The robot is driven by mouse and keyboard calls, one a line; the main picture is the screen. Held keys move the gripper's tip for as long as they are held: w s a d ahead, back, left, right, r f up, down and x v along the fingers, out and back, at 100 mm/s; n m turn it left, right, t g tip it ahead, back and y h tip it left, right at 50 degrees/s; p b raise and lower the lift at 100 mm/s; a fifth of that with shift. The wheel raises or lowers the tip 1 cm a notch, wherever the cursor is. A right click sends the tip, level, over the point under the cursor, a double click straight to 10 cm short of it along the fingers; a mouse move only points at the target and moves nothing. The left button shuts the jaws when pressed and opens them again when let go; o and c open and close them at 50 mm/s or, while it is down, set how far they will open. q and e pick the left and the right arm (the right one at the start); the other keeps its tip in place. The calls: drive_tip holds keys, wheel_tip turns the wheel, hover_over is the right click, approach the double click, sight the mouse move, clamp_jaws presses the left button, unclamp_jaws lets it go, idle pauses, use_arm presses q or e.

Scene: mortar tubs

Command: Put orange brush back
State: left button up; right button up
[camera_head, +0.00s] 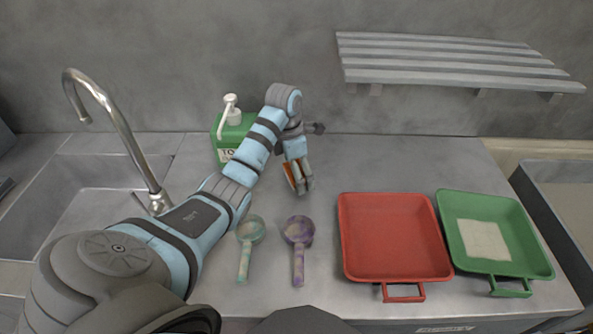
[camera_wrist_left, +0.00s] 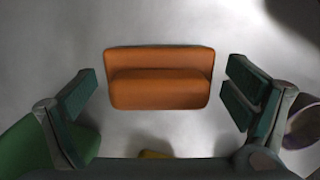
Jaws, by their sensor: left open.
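The orange brush (camera_wrist_left: 160,77) lies between the two open fingers of my left gripper (camera_wrist_left: 155,100) in the left wrist view, with a gap on each side. In the head view my left gripper (camera_head: 299,178) points down over the counter behind the scoops, and a bit of the orange brush (camera_head: 290,173) shows at its fingers. Most of the brush is hidden there by the gripper. My right gripper is not in view.
A green pump bottle (camera_head: 231,130) stands close left of the gripper. A teal scoop (camera_head: 247,240) and a purple scoop (camera_head: 299,240) lie in front. A red tub (camera_head: 390,240) and a green tub (camera_head: 515,235) with a pale patch are at right. A sink (camera_head: 90,200) and slatted shelf (camera_head: 450,62) flank the counter.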

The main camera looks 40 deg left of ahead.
sight(291, 172)
use_arm(q)
wheel_tip(291, 172, up, 3)
drive_tip(key=shift+a+p, duration=0.15)
drive_tip(key=shift+p, duration=0.15)
wheel_tip(291, 172, up, 9)
drive_tip(key=s+p, duration=0.1)
drive_tip(key=p, duration=0.8)
drive_tip(key=shift+s+a+r, duration=0.15)
drive_tip(key=shift+a+r, duration=0.05)
drive_tip(key=shift+a, duration=0.1)
drive_tip(key=shift+f, duration=0.1)
